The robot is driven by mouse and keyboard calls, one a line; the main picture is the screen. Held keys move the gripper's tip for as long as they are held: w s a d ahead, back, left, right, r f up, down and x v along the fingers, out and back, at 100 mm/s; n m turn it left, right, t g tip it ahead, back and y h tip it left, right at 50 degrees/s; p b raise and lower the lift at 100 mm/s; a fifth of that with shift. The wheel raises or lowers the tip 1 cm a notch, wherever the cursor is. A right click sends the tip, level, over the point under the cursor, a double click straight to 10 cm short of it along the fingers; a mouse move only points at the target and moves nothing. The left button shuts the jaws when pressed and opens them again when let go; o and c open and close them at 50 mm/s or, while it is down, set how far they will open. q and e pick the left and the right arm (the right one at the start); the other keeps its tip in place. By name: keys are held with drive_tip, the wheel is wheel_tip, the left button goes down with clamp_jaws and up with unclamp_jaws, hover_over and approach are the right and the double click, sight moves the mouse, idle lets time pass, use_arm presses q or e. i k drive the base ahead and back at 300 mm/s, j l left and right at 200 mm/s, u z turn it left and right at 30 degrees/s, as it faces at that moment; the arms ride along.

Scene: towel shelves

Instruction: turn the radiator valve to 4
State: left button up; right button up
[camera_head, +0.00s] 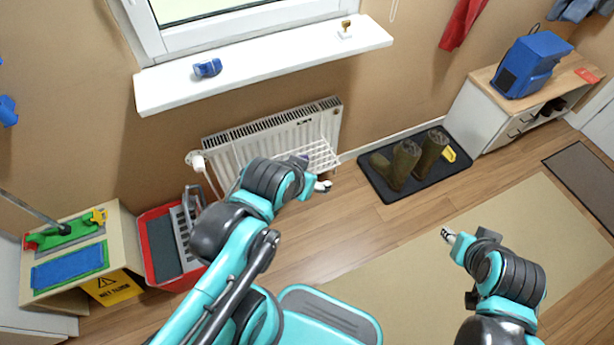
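The white radiator (285,132) is on the wall below the window sill. Its white valve knob (197,162) sticks out at the radiator's left end; the number it is set to is too small to read. My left gripper (321,186) is in front of the radiator's right part, near a white wire rack (322,155), well to the right of the valve and apart from it. Its fingers are small and partly hidden by my arm. My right gripper (448,236) is over the floor at the right, far from the radiator. I see nothing held in it.
Boots (405,160) stand on a black mat (374,185) to the right. The sill (270,62) overhangs the radiator. Floor between is clear.

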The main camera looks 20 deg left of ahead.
sight(198, 164)
drive_tip(key=u, duration=1.9)
drive_tip(key=i+j+z, duration=0.15)
drive_tip(key=j+z, duration=0.75)
drive_tip(key=j, duration=0.15)
drive_tip(key=j+z, duration=0.5)
drive_tip(key=j, duration=0.1)
